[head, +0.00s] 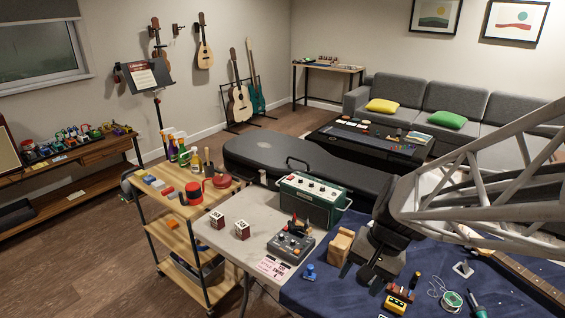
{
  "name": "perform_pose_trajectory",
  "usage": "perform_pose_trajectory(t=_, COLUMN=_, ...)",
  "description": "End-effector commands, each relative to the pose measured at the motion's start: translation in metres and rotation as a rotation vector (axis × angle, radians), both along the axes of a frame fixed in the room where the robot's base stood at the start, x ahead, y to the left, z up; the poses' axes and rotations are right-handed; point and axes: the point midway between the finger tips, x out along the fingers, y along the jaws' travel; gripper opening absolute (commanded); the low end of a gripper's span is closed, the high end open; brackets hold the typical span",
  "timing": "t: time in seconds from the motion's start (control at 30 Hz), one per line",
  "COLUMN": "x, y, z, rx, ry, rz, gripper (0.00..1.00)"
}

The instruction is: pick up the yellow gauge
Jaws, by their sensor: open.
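A small yellow item (396,304) with dark parts on it lies on the blue cloth near the bottom edge of the head view. It looks like the yellow gauge, but it is too small to tell for certain. My gripper (372,277) is dark and points down above the cloth, up and to the left of the yellow item and apart from it. Its jaws are open and nothing shows between them. My arm hides part of the bench to the right.
Near my gripper are a wooden block (341,246), a blue knob-like piece (310,272) and a grey pedal (291,243). A green amplifier (310,200) stands behind. A green round item (452,299) and a guitar neck (520,277) lie to the right.

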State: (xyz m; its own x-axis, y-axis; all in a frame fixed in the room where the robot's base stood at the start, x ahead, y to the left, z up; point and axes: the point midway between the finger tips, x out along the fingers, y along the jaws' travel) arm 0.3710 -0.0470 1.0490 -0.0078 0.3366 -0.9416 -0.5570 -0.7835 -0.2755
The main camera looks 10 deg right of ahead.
Motion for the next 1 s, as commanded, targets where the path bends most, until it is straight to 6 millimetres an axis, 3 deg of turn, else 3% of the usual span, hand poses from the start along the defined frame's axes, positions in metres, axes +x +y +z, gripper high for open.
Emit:
perform_pose_trajectory(t=0.47, x=0.031, y=-0.053, z=-0.066, rx=0.305, ry=0.179, rz=-0.421, gripper=0.62)
perform_pose_trajectory(t=1.0, x=0.050, y=-0.133, z=-0.144, rx=0.661, ry=0.310, rz=-0.915, gripper=0.62)
